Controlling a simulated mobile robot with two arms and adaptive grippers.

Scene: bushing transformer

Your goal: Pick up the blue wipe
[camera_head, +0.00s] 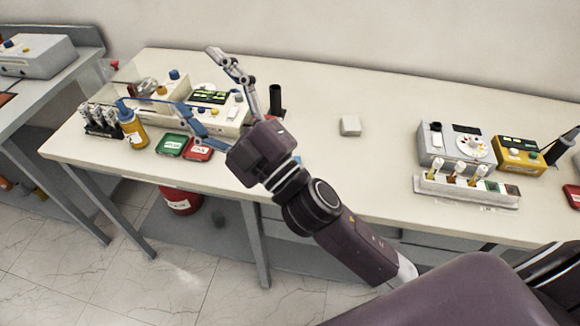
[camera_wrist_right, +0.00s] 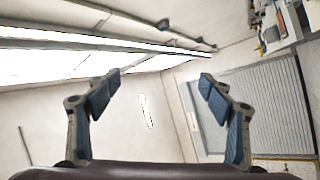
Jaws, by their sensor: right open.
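A small light-blue patch (camera_head: 297,159), perhaps the blue wipe, shows at the front edge of the table beside my right wrist. My arm hides most of that spot, so I cannot tell its full shape. My right gripper (camera_head: 198,82) is raised above the left part of the table, its fingers spread wide and empty. In the right wrist view the gripper (camera_wrist_right: 158,97) is also open, with nothing between the fingers. That view shows lamps, wall and a blind, not the wipe. My left gripper is not in view.
Instruments (camera_head: 457,145) and a vial rack (camera_head: 466,190) stand right. The table's middle is mostly clear.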

